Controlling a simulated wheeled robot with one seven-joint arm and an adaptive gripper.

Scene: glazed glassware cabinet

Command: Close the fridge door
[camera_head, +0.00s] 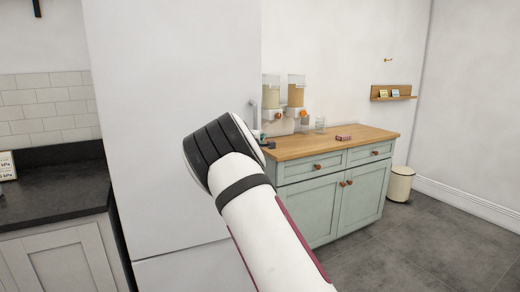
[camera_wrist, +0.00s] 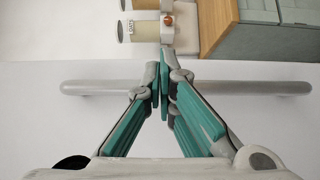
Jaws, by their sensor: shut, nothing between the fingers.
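The tall white fridge (camera_head: 165,80) stands left of centre in the head view, with a seam low on its front. From here I cannot tell whether its door is ajar or closed. A bit of grey handle shows at its right edge, beside my arm. In the wrist view the grey bar handle (camera_wrist: 100,88) runs across the white door (camera_wrist: 40,120). My gripper (camera_wrist: 161,72) has its teal-padded fingers together and empty, overlapping the middle of the bar; I cannot tell whether they touch it.
A green cabinet (camera_head: 325,207) with a wooden top (camera_head: 345,141) stands right of the fridge, with dispensers (camera_head: 296,92) and small items on it. A cream bin (camera_head: 400,184) is beyond. A dark counter (camera_head: 55,200) is at left. The grey floor at right is clear.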

